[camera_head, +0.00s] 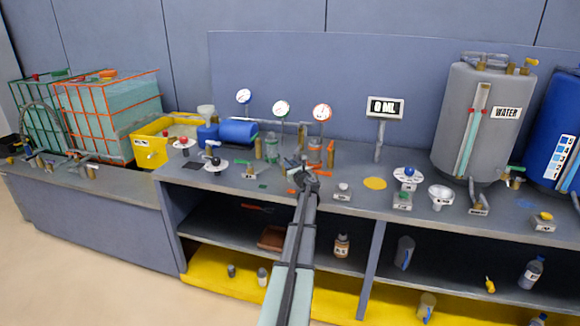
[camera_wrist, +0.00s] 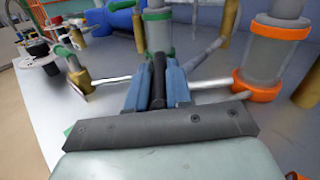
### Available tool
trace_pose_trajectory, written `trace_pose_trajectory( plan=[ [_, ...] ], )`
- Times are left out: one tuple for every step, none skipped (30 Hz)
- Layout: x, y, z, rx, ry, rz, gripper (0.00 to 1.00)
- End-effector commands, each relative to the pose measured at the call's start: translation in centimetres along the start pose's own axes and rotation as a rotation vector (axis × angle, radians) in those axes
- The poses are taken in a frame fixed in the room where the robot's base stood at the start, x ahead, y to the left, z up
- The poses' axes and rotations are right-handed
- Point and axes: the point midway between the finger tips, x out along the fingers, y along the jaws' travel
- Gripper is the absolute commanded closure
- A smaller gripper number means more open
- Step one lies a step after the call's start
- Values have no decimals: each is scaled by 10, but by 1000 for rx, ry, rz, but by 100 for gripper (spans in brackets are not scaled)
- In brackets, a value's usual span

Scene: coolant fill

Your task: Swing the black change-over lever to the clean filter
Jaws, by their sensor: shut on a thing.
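The black change-over lever (camera_wrist: 158,78) is between the two blue fingers of my gripper (camera_wrist: 158,82) in the wrist view. The fingers are shut on it, and they hide part of it. A clear filter with green bands (camera_wrist: 158,32) stands just beyond the fingertips. A second clear filter with orange bands (camera_wrist: 268,52) stands to the right. Pale pipes run on both sides of the fingers. In the head view my gripper (camera_head: 306,180) is at the bench, in front of the green-banded filter (camera_head: 272,150) and the orange-banded filter (camera_head: 313,153); the lever is too small to make out there.
Three round gauges (camera_head: 281,108) stand behind the filters. A display (camera_head: 384,107) reads 0 ML. A blue cylinder (camera_head: 238,132) lies to the left. A grey WATER tank (camera_head: 455,110) stands right, beyond a yellow disc (camera_head: 374,183) on the bench.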

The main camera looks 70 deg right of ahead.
Motion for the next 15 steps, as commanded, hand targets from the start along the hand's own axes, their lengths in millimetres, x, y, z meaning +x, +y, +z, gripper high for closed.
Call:
trace_pose_trajectory(
  plan=[
    [0,1,0,0,0,-4,100],
    [0,1,0,0,0,-9,100],
    [0,2,1,1,0,-20,100],
    [0,3,1,1,0,-30,100],
    [0,4,1,0,2,-45,100],
    [0,5,2,0,4,-66,100],
    [0,7,2,1,5,-84,100],
    [0,8,2,0,8,-103,100],
    [0,9,2,1,9,-129,100],
    [0,10,3,2,10,-149,100],
    [1,10,3,1,11,-166,100],
    [1,11,3,0,12,-185,100],
    [2,11,3,1,14,-199,100],
    [2,12,4,1,15,-209,100],
    [2,12,4,1,18,-223,100]
  ],
)
